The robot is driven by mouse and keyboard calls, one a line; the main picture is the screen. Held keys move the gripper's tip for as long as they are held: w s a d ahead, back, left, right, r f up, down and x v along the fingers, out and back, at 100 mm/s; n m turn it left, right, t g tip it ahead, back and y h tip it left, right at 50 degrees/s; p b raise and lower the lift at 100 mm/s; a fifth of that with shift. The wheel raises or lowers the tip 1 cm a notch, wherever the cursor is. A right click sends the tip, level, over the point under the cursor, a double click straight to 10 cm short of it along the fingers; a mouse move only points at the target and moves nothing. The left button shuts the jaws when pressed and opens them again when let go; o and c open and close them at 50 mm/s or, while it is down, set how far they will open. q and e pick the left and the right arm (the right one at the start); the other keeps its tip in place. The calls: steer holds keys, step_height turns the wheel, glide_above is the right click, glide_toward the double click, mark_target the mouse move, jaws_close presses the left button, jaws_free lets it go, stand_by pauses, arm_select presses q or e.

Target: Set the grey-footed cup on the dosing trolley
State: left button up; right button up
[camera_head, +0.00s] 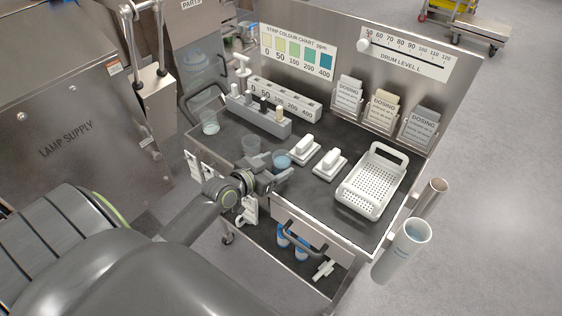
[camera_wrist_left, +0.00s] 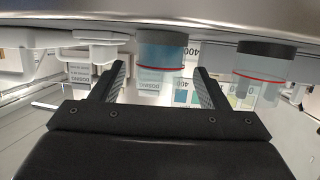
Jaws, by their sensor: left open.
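Three clear cups show on the dosing trolley (camera_head: 240,128): one with blue liquid (camera_head: 283,161), one beside it (camera_head: 251,145) and one farther left (camera_head: 210,123). I cannot tell for sure which has the grey foot. My left gripper (camera_head: 272,174) is open at the trolley's front edge, its fingers pointing at the blue cup. In the left wrist view, which looks upside down, the blue cup (camera_wrist_left: 162,55) stands upright between the fingertip lines, with a red line around it. A second cup (camera_wrist_left: 262,68) stands outside the fingers. My right gripper is not in view.
Two white blocks (camera_head: 303,148) and a white perforated basket (camera_head: 372,182) are right of the cups. A grey rack (camera_head: 260,116) stands behind. Dosing packets (camera_head: 383,107) hang on the back panel. Two tubes (camera_head: 403,248) stand at the right end.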

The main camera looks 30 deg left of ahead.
arm_select(q)
steer(key=v, duration=0.9)
steer(key=s+d+f+n+g+y, duration=0.15)
steer(key=s+g, duration=0.35)
steer(key=s, duration=0.5)
steer(key=s+d+f+n+g+y, duration=0.1)
steer(key=s+d+f+g+y, duration=0.2)
steer(key=s+g, duration=0.45)
step_height(320, 180, down, 26)
steer(key=s+a, duration=0.2)
steer(key=s, duration=0.1)
steer(key=s+d+f+h, duration=0.1)
steer(key=s+f, duration=1.3)
steer(key=f, duration=0.1)
steer(key=shift+d+g, duration=0.35)
